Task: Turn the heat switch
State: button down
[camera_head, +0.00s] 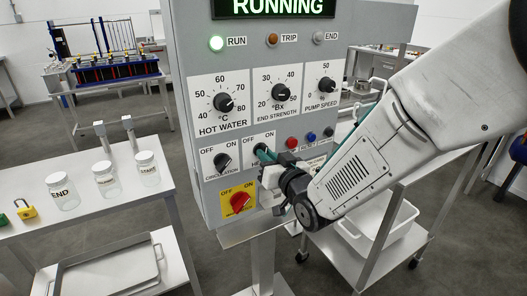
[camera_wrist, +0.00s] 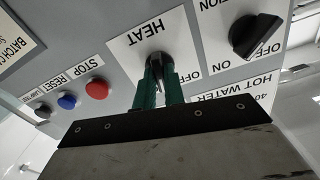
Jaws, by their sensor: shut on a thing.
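The heat switch (camera_head: 261,148) is a black rotary knob on a white plate with OFF and ON marks, on the grey control panel (camera_head: 205,215). My gripper (camera_head: 267,154) reaches it from the right with its green fingers. In the wrist view, which shows the panel upside down, the heat switch (camera_wrist: 158,58) sits between the two fingertips of my gripper (camera_wrist: 160,75), under the HEAT label. The gripper is shut on the knob. The fingers hide much of the knob, so I cannot tell which mark it points to.
The circulation switch (camera_head: 222,161) is close on the left, and a red knob on a yellow plate (camera_head: 239,203) is below. Red (camera_wrist: 97,89) and blue (camera_wrist: 66,102) buttons are on the other side.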

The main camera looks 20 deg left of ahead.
jog(key=shift+f+m, duration=0.15)
jog(key=shift+m, duration=0.45)
jog(key=shift+m, duration=1.1)
jog(key=shift+m, duration=1)
jog(key=shift+m, duration=0.7)
jog(key=c, duration=1.4)
grip_release()
